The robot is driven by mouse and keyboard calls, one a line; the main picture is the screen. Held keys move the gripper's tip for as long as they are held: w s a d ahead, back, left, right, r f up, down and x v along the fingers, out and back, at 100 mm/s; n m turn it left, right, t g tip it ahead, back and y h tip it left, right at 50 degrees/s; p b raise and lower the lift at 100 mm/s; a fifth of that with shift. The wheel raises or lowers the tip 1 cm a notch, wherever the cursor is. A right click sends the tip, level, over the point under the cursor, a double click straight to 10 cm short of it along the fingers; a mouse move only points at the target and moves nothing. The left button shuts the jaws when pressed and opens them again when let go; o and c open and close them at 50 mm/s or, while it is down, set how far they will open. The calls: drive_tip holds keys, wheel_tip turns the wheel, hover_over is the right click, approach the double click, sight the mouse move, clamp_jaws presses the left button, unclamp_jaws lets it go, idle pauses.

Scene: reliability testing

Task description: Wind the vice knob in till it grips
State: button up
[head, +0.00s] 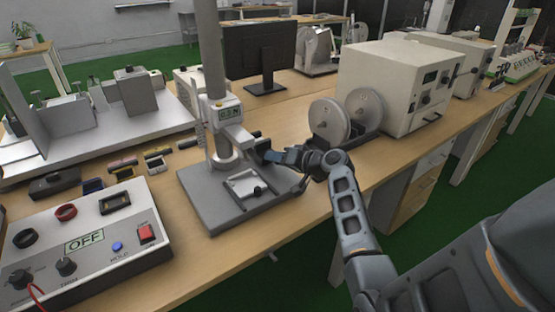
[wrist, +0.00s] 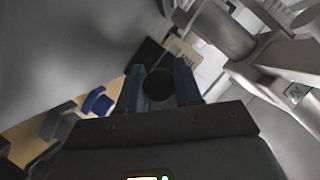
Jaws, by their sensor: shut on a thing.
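The grey test stand with its tall column (head: 211,60) stands on the bench. A clamp-like vice fixture (head: 243,184) with a pale frame and a small dark knob at its right sits on the stand's flat base. My gripper (head: 266,151) is at the right side of the stand's head, above the base. In the wrist view my gripper (wrist: 159,88) is shut on a dark round knob (wrist: 158,86), with one finger on each side. The jaws that this knob drives are hidden, so I cannot tell whether they touch anything.
A small green gauge display (head: 229,112) is on the stand close to my gripper. A control panel (head: 85,250) reading OFF lies front left.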

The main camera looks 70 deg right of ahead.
drive_tip(key=o, duration=1)
drive_tip(key=shift+v, duration=3.85)
